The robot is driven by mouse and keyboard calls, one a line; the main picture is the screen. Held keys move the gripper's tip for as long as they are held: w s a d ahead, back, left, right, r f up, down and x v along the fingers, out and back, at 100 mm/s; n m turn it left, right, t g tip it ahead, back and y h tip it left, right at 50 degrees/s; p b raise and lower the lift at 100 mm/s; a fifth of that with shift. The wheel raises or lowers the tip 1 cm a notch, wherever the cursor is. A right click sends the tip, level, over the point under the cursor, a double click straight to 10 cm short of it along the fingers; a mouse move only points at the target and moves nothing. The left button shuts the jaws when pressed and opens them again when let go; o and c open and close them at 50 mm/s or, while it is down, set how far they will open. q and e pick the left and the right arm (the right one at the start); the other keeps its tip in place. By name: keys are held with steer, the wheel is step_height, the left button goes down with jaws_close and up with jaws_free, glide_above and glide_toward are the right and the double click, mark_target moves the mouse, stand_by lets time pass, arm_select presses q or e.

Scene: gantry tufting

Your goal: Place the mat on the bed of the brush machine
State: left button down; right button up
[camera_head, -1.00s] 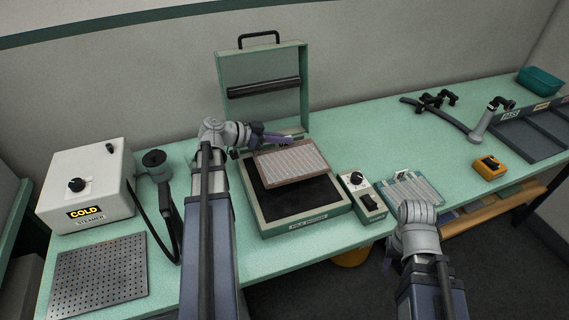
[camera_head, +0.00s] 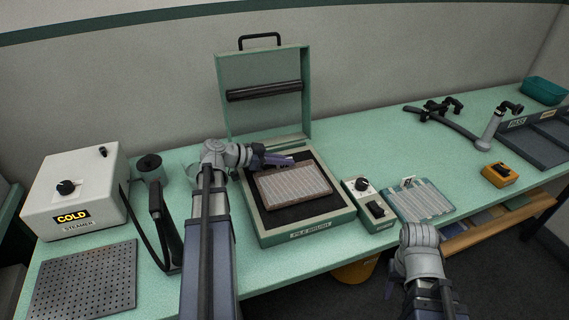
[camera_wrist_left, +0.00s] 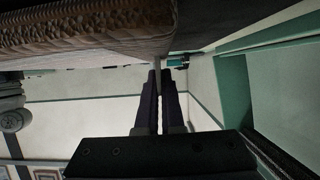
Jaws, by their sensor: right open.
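The mat (camera_head: 293,182), a pale ribbed rectangle with a brown border, is over the dark bed (camera_head: 318,212) of the green brush machine (camera_head: 290,236). It looks nearly level; I cannot tell whether it touches the bed all over. My left gripper (camera_head: 284,160) is at the mat's back edge, its fingers close together on a thin edge of it. In the left wrist view the fingers (camera_wrist_left: 158,78) pinch a thin strip beside the mat (camera_wrist_left: 75,40). My right gripper (camera_head: 397,266) is in front of the bench, largely hidden by its own wrist, away from the mat.
The machine's lid (camera_head: 265,92) stands open behind the bed. A control box (camera_head: 369,204) and a pale ribbed pad (camera_head: 420,201) are to its right. A steamer marked COLD (camera_head: 75,192) and a perforated plate (camera_head: 84,280) are at left. Bench space behind the pad is clear.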

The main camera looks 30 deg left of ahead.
arm_select(q)
steer(key=shift+f, duration=0.15)
steer(key=c, duration=1.5)
jaws_free()
steer(key=o, duration=0.4)
steer(key=shift+o, duration=0.2)
steer(key=shift+r, duration=0.3)
steer(key=p+v, duration=0.2)
steer(key=v, duration=0.4)
steer(key=shift+s+r+p, duration=0.1)
steer(key=shift+p, duration=0.2)
steer(key=shift+s+a+r, duration=0.1)
steer(key=shift+s+a, duration=0.3)
steer(key=shift+s, duration=0.05)
